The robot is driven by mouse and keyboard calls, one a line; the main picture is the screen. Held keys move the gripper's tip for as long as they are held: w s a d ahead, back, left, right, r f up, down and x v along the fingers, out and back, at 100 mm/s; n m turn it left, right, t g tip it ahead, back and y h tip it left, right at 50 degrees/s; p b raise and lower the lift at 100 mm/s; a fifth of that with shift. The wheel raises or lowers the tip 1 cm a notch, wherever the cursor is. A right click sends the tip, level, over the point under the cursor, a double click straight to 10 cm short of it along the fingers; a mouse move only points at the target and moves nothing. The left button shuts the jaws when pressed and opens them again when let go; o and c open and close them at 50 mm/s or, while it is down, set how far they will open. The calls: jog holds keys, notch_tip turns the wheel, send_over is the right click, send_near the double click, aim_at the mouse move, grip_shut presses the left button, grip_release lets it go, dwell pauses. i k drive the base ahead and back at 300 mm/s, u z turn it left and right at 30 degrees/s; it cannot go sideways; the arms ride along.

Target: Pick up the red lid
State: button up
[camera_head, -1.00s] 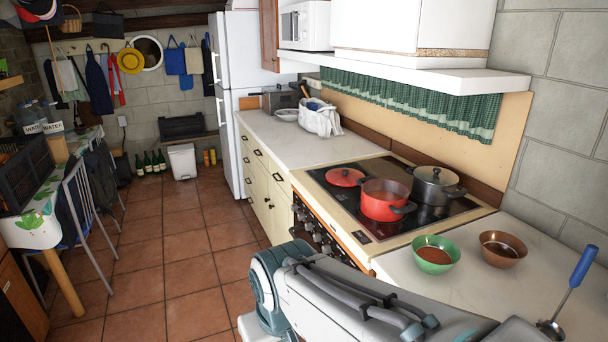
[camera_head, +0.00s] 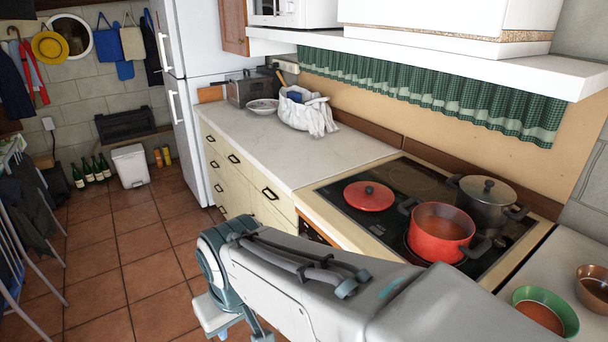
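The red lid (camera_head: 369,196) lies flat on the left front part of the black stove top (camera_head: 345,214). It has a dark knob in its middle. The red pot (camera_head: 440,236) stands open on the stove to the right of the lid, with something reddish-brown inside. My arm crosses the lower middle of the view, in front of the stove and below the lid in the picture. My gripper's fingers do not show, so I cannot see whether they hold anything.
A grey lidded pot (camera_head: 487,203) stands behind the red pot. A green bowl (camera_head: 546,312) and a brown bowl (camera_head: 592,289) sit on the right counter. A white bag (camera_head: 305,111) is on the left counter (camera_head: 262,143), whose near part is clear. A white shelf (camera_head: 450,62) overhangs the stove.

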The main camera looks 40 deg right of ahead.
aim_at(369, 196)
jog(key=i, duration=2.8)
jog(key=z, duration=3.9)
jog(key=i, duration=0.5)
